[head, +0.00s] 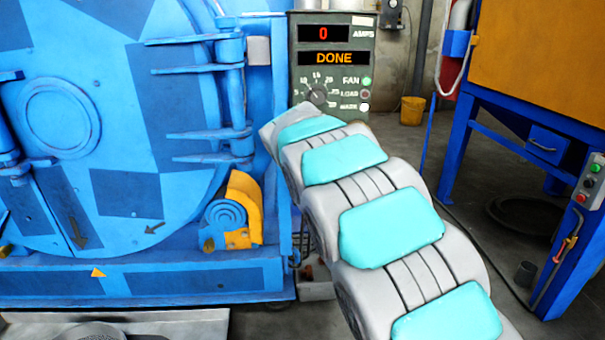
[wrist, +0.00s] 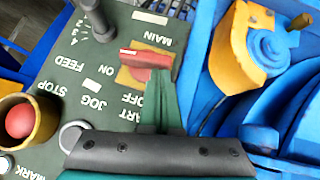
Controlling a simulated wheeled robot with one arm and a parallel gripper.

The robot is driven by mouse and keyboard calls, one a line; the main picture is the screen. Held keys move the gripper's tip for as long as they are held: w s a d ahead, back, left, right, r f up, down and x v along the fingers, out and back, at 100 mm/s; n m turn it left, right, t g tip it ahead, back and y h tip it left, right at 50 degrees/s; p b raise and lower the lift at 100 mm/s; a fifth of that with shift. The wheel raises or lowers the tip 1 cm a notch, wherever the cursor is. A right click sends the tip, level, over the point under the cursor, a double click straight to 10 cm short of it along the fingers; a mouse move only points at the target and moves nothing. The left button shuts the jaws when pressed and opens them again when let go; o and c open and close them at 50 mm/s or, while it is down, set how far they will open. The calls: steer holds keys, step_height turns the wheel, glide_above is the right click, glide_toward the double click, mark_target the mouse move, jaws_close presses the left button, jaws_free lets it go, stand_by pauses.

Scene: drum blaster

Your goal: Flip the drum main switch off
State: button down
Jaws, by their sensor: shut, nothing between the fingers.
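The drum main switch (wrist: 146,61) shows in the wrist view as a red handle on an orange plate. It sits below the upside-down MAIN label, with ON and OFF lettered beside it. My gripper (wrist: 158,78) is shut and empty, its green fingertips right at the switch and overlapping its lower right part in the picture. I cannot tell whether they touch it. The handle's exact setting is partly hidden by the fingers. In the head view, my arm hides the gripper, the switch and the lower part of the control panel (head: 302,76).
The panel displays read 0 AMPS and DONE. A red button in a yellow collar (wrist: 20,120) and a dark knob (wrist: 92,8) are on the panel in the wrist view. The blue drum (head: 150,60) stands left. A yellow bracket (wrist: 240,50) lies right of the gripper.

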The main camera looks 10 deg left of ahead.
steer(key=shift+s+a+f+n+t+h+b, duration=0.15)
steer(key=shift+f+n+t+h+b, duration=0.4)
steer(key=shift+f+n+h+b, duration=0.4)
steer(key=shift+w+a+f+n+t+h+b, duration=0.1)
steer(key=shift+a+f+n+t+h+b, duration=0.1)
steer(key=shift+f+n+t+h+b, duration=0.75)
steer(key=shift+s+a+f+n+t+h+b, duration=0.25)
steer(key=shift+f+h+b, duration=0.4)
steer(key=shift+h, duration=0.75)
steer(key=shift+w+d+f, duration=0.15)
steer(key=shift+w+d, duration=0.05)
